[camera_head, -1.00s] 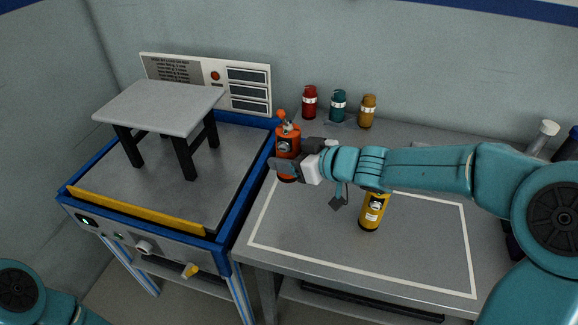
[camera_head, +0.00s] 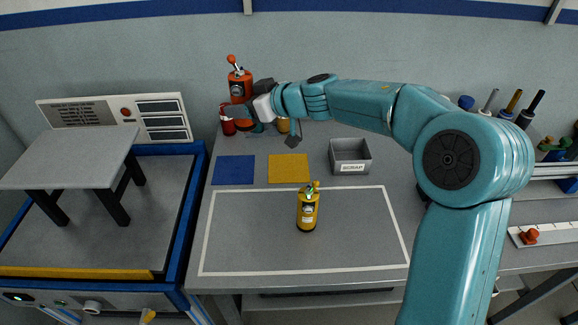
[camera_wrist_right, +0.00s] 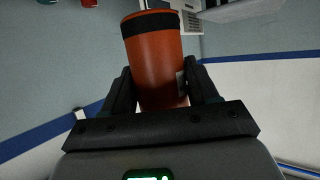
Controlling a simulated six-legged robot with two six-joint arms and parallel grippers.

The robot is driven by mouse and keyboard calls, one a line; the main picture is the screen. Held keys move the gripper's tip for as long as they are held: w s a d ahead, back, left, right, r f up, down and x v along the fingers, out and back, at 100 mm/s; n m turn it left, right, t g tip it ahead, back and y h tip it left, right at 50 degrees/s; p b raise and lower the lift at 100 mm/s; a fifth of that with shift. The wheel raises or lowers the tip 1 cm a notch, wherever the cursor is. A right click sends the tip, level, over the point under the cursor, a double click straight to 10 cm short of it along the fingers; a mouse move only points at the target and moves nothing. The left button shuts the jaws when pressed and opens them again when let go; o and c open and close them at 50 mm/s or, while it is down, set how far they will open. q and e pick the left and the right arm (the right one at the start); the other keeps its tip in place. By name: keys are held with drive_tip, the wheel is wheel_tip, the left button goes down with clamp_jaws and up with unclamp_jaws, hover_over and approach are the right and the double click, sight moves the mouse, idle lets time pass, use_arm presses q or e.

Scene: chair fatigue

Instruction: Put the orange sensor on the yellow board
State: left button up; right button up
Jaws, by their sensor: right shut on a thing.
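My right gripper (camera_head: 245,106) is shut on the orange sensor (camera_head: 240,84), a cylinder with a small knob on top. It holds the sensor upright above the back left of the table. In the right wrist view the orange sensor (camera_wrist_right: 160,65), with a black band, sits between the fingers of the right gripper (camera_wrist_right: 162,88). The yellow board (camera_head: 289,168) lies flat and bare on the table, to the right of a blue board (camera_head: 234,170). The sensor is behind and left of the yellow board. My left gripper is not in view.
A yellow cylinder (camera_head: 307,209) stands inside a white outlined area in front of the yellow board. A grey SCRAP bin (camera_head: 350,157) stands to its right. A red cylinder (camera_head: 228,126) and others, partly hidden, stand behind. A blue-framed test bench (camera_head: 196,190) is at left.

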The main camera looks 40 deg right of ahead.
drive_tip(key=w+d+f+m+h, duration=0.1)
drive_tip(key=d, duration=0.7)
drive_tip(key=m+h+b, duration=0.1)
drive_tip(key=b, duration=0.8)
hover_over(290, 174)
wheel_tip(290, 174, down, 18)
drive_tip(key=shift+t, duration=0.5)
wheel_tip(290, 174, down, 4)
drive_tip(key=shift+f+b, duration=0.1)
drive_tip(key=shift+b, duration=0.9)
drive_tip(key=shift+w+d+f, duration=0.1)
drive_tip(key=shift+w+f, duration=0.05)
drive_tip(key=shift+f, duration=0.25)
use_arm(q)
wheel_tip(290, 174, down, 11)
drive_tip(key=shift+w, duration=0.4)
use_arm(e)
drive_tip(key=shift+r, duration=0.15)
